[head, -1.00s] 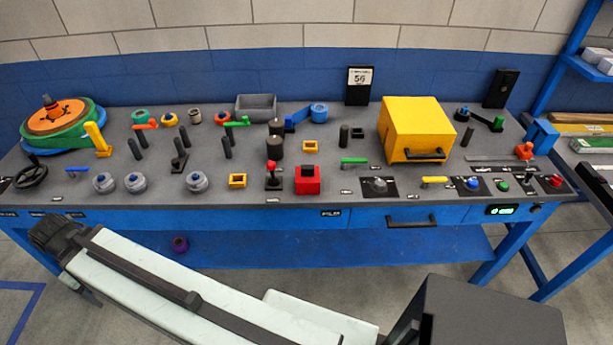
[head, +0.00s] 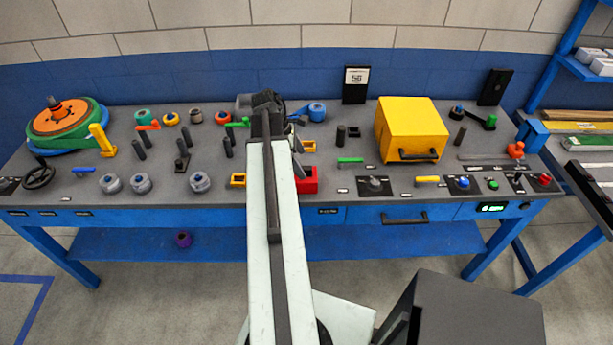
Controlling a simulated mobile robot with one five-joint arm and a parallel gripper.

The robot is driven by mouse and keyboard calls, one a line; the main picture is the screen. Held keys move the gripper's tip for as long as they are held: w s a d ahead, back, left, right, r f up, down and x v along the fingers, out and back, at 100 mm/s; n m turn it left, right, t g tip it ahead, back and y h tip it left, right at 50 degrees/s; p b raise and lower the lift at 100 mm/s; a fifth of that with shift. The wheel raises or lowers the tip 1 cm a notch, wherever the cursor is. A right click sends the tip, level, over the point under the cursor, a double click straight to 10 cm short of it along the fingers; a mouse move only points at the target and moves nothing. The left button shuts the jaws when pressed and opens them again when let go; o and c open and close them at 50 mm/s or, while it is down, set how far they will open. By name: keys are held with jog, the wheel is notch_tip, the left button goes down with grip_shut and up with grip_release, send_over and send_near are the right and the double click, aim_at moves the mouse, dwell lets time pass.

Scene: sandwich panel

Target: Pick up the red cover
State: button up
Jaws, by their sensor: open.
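The red cover (head: 309,183) is a small red box near the front of the bench, right of centre. My arm hides its left side, and a dark part of my gripper overlaps its upper left. My gripper (head: 299,160) is open and mostly hidden behind my arm, with its visible parts just above and beside the cover in the picture. I cannot tell whether it touches the cover.
The blue-framed bench (head: 340,190) holds several knobs, posts and levers close by. A yellow box (head: 410,128) stands farther right.

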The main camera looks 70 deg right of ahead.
jog(key=b+x, duration=0.2)
jog(key=shift+f, duration=0.3)
jog(key=b+x, duration=0.5)
jog(key=shift+w+a+f, duration=0.25)
jog(key=shift+w+a, duration=0.1)
jog(key=shift+s, duration=0.1)
jog(key=shift+r, duration=0.15)
jog(key=c, duration=1.5)
jog(key=shift+r, duration=0.1)
notch_tip(320, 180, up, 10)
jog(key=p, duration=1)
